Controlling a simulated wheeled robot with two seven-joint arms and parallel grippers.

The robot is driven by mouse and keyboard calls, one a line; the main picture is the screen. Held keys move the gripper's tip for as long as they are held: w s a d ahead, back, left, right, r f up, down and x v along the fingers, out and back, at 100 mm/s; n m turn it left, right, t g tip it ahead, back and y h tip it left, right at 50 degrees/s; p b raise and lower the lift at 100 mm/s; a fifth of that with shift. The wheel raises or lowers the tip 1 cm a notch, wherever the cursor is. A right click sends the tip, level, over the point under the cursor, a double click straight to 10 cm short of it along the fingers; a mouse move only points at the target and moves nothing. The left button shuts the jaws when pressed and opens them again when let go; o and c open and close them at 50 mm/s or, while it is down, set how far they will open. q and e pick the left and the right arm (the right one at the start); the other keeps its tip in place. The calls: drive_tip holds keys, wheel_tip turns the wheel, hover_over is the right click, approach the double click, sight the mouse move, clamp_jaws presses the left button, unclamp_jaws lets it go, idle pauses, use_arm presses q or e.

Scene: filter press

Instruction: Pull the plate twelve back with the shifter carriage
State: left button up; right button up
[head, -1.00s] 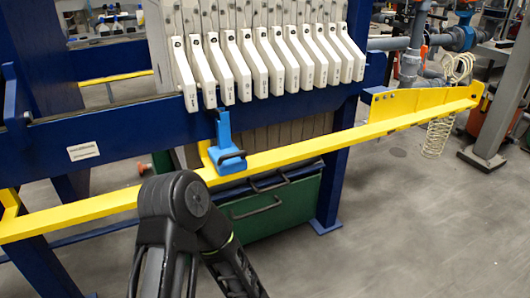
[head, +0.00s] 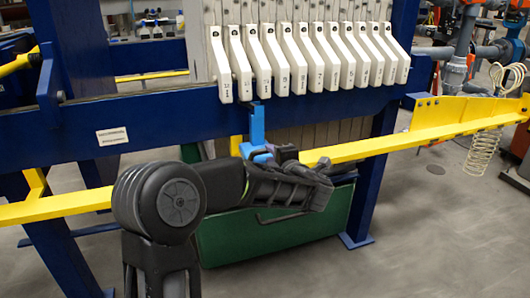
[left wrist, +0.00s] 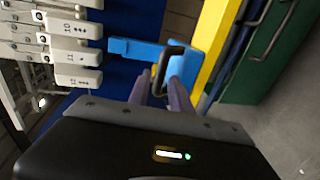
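The row of white plates hangs on the blue frame; the leftmost plate (head: 222,68) in the head view has a label too small to read surely. In the left wrist view, plate twelve (left wrist: 78,77) is the lowest of the numbered plates, beside 11 and 10. The blue shifter carriage (head: 257,123) sits below the plates on the yellow rail; it also shows in the left wrist view (left wrist: 128,48), with a black loop handle (left wrist: 173,45). My left gripper (left wrist: 161,75) is open, its two purple-grey fingers at the handle, with a gap between them. My right gripper is out of view.
The yellow rail (head: 70,202) runs along the front of the blue frame (head: 160,118). A green bin (head: 265,232) stands below it. Pipes and a coiled hose (head: 484,152) are at the right. Grey floor is open at the front right.

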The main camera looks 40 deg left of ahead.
sight(264, 157)
use_arm(q)
drive_tip(key=x, duration=0.7)
drive_tip(key=shift+w+a+f, duration=0.15)
drive_tip(key=shift+w+a, duration=0.1)
drive_tip(key=shift+w, duration=0.05)
drive_tip(key=shift+c, duration=0.5)
clamp_jaws()
idle(0.9)
